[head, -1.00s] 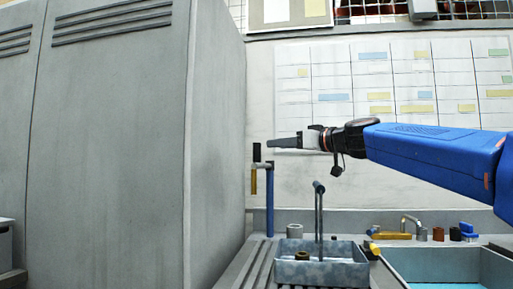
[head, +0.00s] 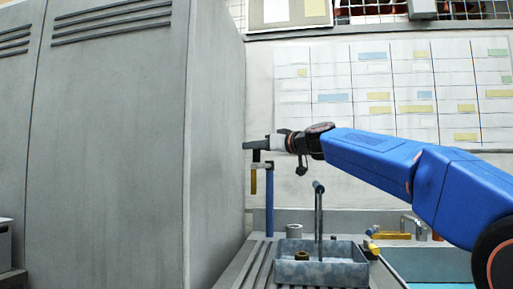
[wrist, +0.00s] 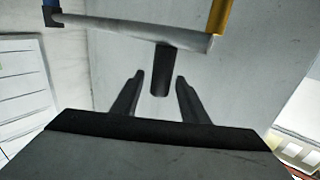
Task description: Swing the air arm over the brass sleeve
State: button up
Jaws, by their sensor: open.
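The air arm is a short grey bar (head: 260,166) on top of a blue post (head: 269,205), with a black upright peg (head: 256,155) and a yellow tube (head: 253,182) hanging from its left end. In the wrist view the bar (wrist: 140,30) crosses the top, and the peg (wrist: 162,72) stands between the fingers with a gap on each side. My gripper (head: 250,145) is open at the peg; it also shows in the wrist view (wrist: 159,76). A small brass ring, likely the brass sleeve (head: 302,256), is in the speckled tray, right of the post.
The speckled grey-blue tray (head: 320,272) stands on the slatted bench. A hooked grey pipe (head: 318,215) rises at the tray. A grey-brown cylinder (head: 294,231) stands behind the tray. A tall grey cabinet (head: 115,150) is close on the left. A blue-lined basin (head: 440,262) is at right.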

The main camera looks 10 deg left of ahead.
grip_shut()
jog(key=w+d, duration=0.2)
jog(key=d, duration=1)
jog(key=shift+d, duration=0.3)
grip_release()
jog(key=shift+s, duration=0.1)
jog(key=v, duration=1.7)
jog(key=shift+d, duration=0.2)
